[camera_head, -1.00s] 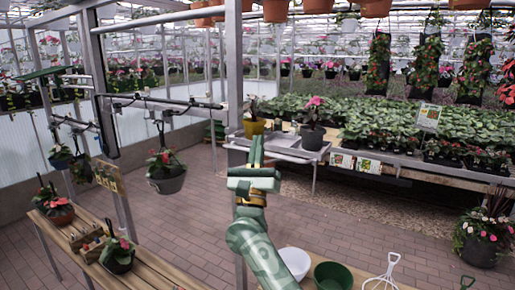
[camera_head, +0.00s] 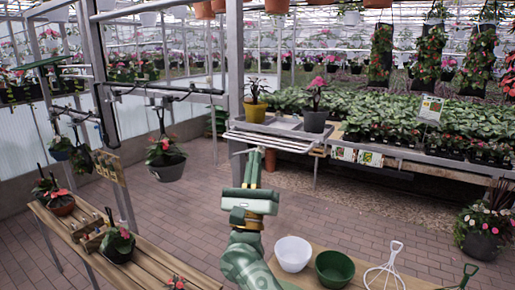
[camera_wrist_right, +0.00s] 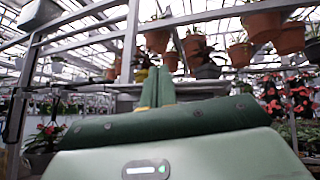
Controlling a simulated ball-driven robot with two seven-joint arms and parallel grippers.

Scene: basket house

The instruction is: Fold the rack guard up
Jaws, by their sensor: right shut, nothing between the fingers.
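The rack guard (camera_head: 285,143), a pale frame of thin parallel bars, spans the front of a grey metal shelf at mid-picture in the head view. It appears to lie roughly flat, sticking out toward me; its exact angle is hard to tell. My right gripper (camera_head: 254,158) is shut and empty, its fingertips pointing forward at the guard's front left part. Whether they touch it or sit under it cannot be told. In the right wrist view the two green fingers (camera_wrist_right: 157,88) are together, with the shelf edge behind them. My left gripper is not in view.
A yellow pot (camera_head: 255,112) and a dark pot with a pink-flowered plant (camera_head: 315,121) stand on the shelf. A grey post (camera_head: 234,70) rises at its left. A hanging pot (camera_head: 167,166) is left of my arm. White (camera_head: 293,254) and green bowls (camera_head: 334,268) stand on a bench below.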

